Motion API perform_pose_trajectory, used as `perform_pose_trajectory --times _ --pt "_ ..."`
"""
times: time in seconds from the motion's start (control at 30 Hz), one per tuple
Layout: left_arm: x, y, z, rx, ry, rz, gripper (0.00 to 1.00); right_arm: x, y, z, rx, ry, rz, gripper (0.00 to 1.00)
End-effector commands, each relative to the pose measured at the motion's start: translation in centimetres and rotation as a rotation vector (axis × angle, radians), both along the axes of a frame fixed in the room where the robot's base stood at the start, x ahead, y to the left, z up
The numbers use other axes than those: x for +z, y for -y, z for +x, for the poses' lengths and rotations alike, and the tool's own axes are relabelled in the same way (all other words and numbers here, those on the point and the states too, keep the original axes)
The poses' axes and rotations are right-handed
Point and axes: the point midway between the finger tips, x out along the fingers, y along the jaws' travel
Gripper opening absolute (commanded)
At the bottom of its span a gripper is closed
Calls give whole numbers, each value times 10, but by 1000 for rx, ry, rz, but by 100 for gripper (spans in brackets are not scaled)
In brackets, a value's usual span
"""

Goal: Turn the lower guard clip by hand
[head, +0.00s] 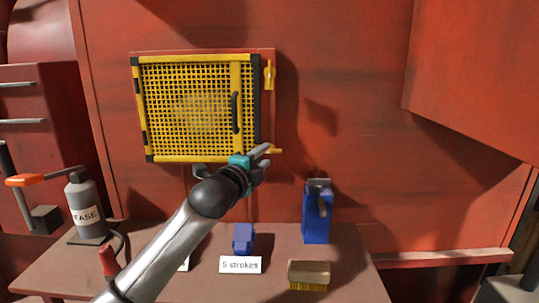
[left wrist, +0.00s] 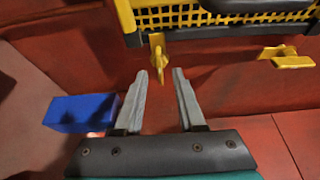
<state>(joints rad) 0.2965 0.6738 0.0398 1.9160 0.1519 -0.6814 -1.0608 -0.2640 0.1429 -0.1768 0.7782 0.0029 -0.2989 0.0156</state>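The yellow mesh guard (head: 190,110) is closed on the red wall, with a black handle near its right side. The lower guard clip (head: 275,151) is yellow and points sideways to the right at the guard's lower right corner, partly hidden behind my gripper. The upper clip (head: 269,74) stands upright. My left gripper (head: 264,155) is in front of the lower clip. In the left wrist view its fingers (left wrist: 160,73) are apart and empty, with the lower clip (left wrist: 157,52) just beyond the fingertips, in line with the gap. The upper clip (left wrist: 287,57) shows farther right. My right gripper is not in view.
Below the guard, a brown bench (head: 350,250) holds a tall blue box (head: 317,212), a small blue block (head: 243,238), a "5 strokes" card (head: 240,265), a brush (head: 309,274) and a grey grease container (head: 84,208). A red panel (head: 475,80) juts out at the upper right.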

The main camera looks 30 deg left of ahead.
Motion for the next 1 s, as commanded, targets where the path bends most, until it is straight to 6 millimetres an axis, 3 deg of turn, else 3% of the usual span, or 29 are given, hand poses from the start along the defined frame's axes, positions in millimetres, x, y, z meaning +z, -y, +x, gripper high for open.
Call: perform_pose_trajectory --times 0.3,0.77,1.0 --pt "0 -5 33 0 1 -2 39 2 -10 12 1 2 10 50" --pt "0 -6 41 0 0 1 39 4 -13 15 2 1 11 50" --pt "0 -6 41 0 0 1 13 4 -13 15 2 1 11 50"
